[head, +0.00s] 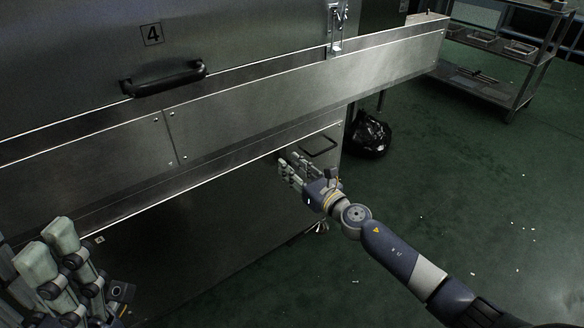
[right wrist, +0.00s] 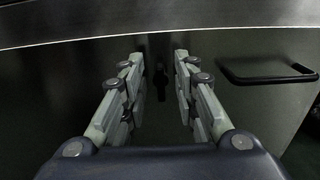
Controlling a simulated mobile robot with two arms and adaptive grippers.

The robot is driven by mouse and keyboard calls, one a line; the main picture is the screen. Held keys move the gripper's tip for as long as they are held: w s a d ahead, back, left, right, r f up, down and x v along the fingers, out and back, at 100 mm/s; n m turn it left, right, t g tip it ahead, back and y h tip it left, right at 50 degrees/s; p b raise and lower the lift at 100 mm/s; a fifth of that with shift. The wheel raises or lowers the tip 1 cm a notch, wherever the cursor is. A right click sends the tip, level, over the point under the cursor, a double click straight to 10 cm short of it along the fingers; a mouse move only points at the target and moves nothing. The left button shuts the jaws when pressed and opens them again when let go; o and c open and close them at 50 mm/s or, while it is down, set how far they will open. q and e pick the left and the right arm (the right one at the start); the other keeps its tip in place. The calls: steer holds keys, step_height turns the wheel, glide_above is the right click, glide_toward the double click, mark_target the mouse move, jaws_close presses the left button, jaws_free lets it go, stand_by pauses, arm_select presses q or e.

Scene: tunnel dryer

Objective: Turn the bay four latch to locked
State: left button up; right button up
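The bay four door (head: 75,50) is a steel panel with a "4" label (head: 151,34) and a black bar handle (head: 165,80). A metal latch (head: 336,32) sits upright at the door's right edge, near the top of the head view; I cannot tell its setting. My right gripper (head: 290,168) is well below the latch, in front of the lower panel, and touches nothing that I can see. In the right wrist view its fingers (right wrist: 158,62) are apart and empty. My left gripper (head: 50,250) is at the lower left, its fingertip gap unclear.
A steel ledge (head: 300,85) juts out below the door, between my right gripper and the latch. A lower panel has a dark handle (head: 320,146). A black bag (head: 370,136) lies on the green floor. A shelf cart (head: 490,88) stands at upper right. Floor on the right is mostly clear.

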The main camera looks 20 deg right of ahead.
steer(key=shift+w, duration=0.2)
jaws_close()
